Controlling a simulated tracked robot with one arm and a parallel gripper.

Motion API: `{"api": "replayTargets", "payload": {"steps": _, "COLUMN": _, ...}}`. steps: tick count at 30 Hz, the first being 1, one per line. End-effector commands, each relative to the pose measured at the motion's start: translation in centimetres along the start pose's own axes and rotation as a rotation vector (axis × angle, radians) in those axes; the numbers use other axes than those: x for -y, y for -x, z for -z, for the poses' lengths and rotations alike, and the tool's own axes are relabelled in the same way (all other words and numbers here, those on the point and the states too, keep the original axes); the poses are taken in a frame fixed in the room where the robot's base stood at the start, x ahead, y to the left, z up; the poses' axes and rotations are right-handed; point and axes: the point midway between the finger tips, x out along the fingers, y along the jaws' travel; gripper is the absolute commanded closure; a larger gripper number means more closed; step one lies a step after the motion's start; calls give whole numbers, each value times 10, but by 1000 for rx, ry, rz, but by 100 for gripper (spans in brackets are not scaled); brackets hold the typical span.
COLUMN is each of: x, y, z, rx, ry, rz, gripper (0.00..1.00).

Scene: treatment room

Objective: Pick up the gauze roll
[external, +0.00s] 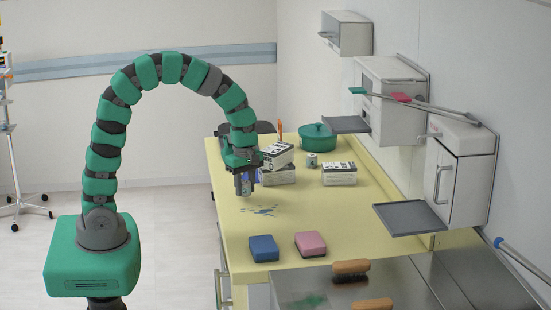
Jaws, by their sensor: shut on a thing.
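My gripper (245,188) points down above the yellow table (220,186), near its left edge. It is shut on a small pale thing, mostly hidden between the fingers, which I take to be the gauze roll (246,191). I cannot tell whether it touches the table. A similar small pale cylinder (311,160) stands further back, between the boxes.
Printed boxes (277,155) are stacked just behind my gripper, and another box (339,174) stands to the right. A green pot (317,138) is at the back. Blue (263,248) and pink (310,244) blocks lie in front. Blue stains (262,211) mark the tabletop.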

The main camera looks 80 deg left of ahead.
Motion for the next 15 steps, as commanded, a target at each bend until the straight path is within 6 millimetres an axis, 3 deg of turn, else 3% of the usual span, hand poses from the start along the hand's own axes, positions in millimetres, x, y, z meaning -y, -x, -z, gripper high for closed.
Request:
{"api": "replayTargets", "payload": {"steps": 6, "x": 2, "y": 21, "z": 0, "rx": -1, "ry": -1, "rz": 2, "gripper": 88}}
{"api": "replayTargets", "payload": {"steps": 15, "x": 32, "y": 23, "z": 10, "rx": -1, "ry": -1, "rz": 0, "gripper": 88}}
